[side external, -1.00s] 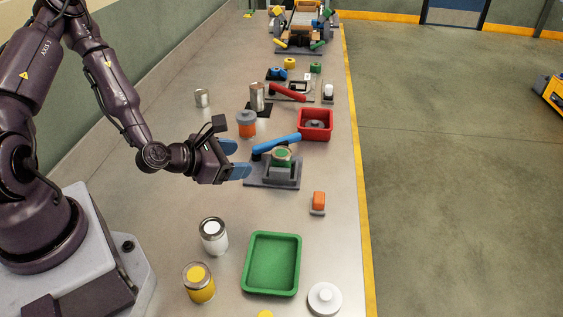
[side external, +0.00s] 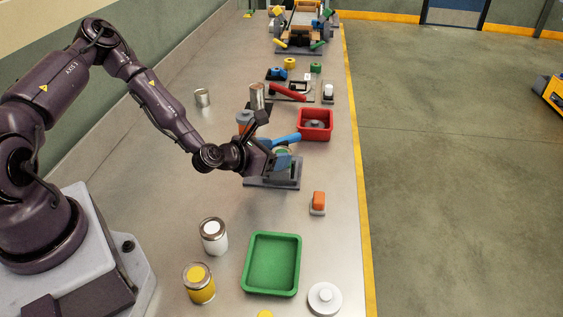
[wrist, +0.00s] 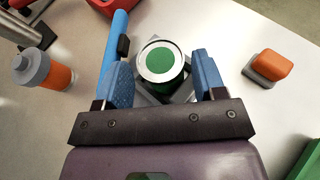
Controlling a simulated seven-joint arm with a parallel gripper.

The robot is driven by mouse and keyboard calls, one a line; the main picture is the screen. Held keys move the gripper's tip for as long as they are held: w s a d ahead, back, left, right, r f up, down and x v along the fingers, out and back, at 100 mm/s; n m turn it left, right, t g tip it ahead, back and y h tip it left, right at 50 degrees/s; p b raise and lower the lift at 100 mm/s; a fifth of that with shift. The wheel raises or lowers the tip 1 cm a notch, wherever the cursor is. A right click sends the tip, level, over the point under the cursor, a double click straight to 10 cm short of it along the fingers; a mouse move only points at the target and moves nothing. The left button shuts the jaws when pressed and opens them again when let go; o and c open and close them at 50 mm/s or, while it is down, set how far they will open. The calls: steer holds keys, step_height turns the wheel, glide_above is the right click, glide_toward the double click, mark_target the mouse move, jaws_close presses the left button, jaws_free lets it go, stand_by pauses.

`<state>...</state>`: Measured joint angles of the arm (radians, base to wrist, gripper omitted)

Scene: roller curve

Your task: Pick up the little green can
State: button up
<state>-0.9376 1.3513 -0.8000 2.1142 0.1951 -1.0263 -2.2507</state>
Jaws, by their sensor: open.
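The little green can (wrist: 160,62) has a green top with a silvery rim. In the wrist view it stands ahead of and between the two blue fingers of my gripper (wrist: 163,82). The fingers are apart, with a gap on the can's right side. In the side view my gripper (side external: 280,163) covers most of the can, which stands on a grey base plate (side external: 259,183). A blue lever (side external: 287,139) belongs to this fixture and also runs beside the left finger in the wrist view (wrist: 117,35). I cannot tell whether the fingers touch the can.
An orange can with a grey top (wrist: 42,72) stands left of the fixture. An orange block on a grey base (wrist: 268,67) is to the right. A red bin (side external: 315,124) lies beyond, and a green tray (side external: 272,264) nearer the camera. Bench around the block is clear.

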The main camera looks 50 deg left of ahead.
steer(key=shift+x, duration=1.05)
steer(key=c, duration=0.8)
steer(key=shift+o, duration=0.2)
steer(key=shift+r, duration=0.1)
